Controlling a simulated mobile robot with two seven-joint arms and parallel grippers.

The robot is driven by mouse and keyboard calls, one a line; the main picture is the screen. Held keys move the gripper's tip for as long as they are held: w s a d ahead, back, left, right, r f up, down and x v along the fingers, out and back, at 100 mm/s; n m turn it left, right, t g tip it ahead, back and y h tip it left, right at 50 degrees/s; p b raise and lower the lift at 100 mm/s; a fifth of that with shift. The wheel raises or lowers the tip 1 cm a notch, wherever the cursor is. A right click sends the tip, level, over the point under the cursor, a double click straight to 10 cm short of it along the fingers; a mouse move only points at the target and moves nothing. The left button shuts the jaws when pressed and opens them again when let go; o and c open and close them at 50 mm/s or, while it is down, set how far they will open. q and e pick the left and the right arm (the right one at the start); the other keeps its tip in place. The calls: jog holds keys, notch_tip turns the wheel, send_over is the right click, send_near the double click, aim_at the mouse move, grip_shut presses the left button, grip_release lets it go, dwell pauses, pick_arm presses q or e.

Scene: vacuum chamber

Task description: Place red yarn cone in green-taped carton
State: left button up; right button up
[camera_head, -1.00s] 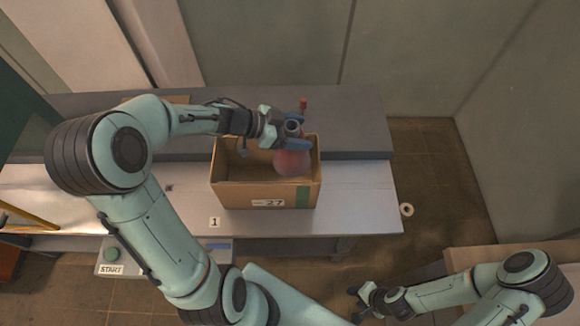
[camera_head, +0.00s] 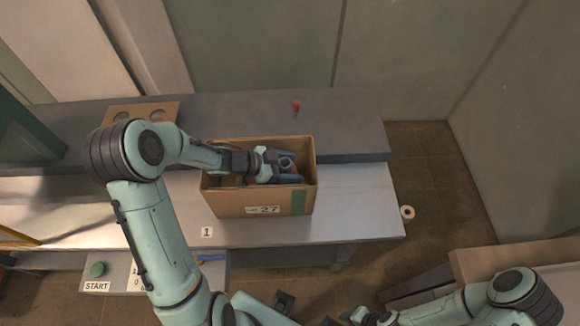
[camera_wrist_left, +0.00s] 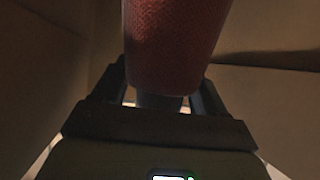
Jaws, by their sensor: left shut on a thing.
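The green-taped carton (camera_head: 235,202) stands open on the metal bench, with a green strip of tape and a label reading 27 on its front. My left gripper (camera_head: 287,168) is down inside the carton's opening, at its right half. In the left wrist view the red yarn cone (camera_wrist_left: 175,45) is between the fingers, and the gripper is shut on it. Carton walls surround it there. In the head view the cone is hidden by the gripper and the carton wall. I cannot tell whether it touches the carton floor. My right gripper (camera_head: 362,316) is low at the bottom edge, its fingers unclear.
The bench (camera_head: 360,205) is clear to the right of the carton. A raised grey shelf (camera_head: 345,125) runs behind it, with a small red-topped object (camera_head: 296,108) and a brown board with holes (camera_head: 140,113). A roll of tape (camera_head: 407,212) lies right of the bench.

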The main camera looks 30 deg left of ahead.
pick_arm(q)
jog(key=shift+w+r, duration=0.1)
jog(key=shift+r, duration=0.05)
jog(key=o, duration=1.5)
jog(key=shift+f, duration=0.2)
jog(key=shift+o, duration=0.2)
jog(key=shift+r, duration=0.15)
jog(key=p+v, duration=0.1)
jog(key=v, duration=0.6)
jog(key=shift+s+a, duration=0.2)
jog(key=shift+s, duration=0.05)
jog(key=shift+w+d+r, duration=0.1)
jog(key=shift+r, duration=0.05)
